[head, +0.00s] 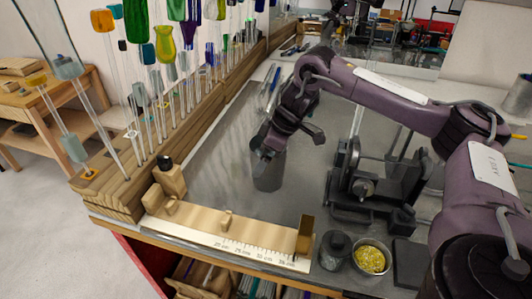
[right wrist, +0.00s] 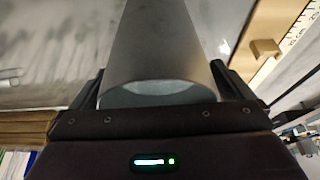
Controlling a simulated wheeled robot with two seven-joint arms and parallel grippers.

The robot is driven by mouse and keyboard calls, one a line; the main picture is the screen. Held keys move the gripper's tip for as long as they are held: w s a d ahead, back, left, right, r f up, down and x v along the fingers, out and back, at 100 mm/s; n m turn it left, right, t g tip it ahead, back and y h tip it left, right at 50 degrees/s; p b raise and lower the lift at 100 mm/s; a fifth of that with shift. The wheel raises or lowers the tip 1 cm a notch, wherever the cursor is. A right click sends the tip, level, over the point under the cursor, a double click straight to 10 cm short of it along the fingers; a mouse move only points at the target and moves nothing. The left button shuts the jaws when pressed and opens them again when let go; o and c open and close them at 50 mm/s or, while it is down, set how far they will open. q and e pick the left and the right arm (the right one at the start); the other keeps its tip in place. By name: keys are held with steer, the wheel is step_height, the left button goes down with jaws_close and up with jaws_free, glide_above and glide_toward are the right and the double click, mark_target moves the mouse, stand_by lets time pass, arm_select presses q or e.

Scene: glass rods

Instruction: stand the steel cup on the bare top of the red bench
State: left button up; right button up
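The steel cup (head: 268,174) is a plain grey cylinder, roughly upright over the grey top (head: 222,170) of the red bench (head: 143,262). I cannot tell whether its base touches that top. My right gripper (head: 269,151) comes in from the right and is at the cup's upper end. In the right wrist view the cup (right wrist: 160,50) fills the space between the two fingers of my right gripper (right wrist: 160,92), which press close on its sides. The fingers hide part of its upper wall. My left gripper is not in view.
A wooden rack (head: 135,180) with several coloured glass rods stands along the left. A ruled wooden strip (head: 235,240) lies at the front. A black fixture (head: 375,185), a dark jar (head: 334,248) and a bowl of yellow bits (head: 371,258) stand right. Bare grey top surrounds the cup.

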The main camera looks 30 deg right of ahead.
steer(key=p+v, duration=0.4)
steer(key=v, duration=0.8)
steer(key=shift+r, duration=0.15)
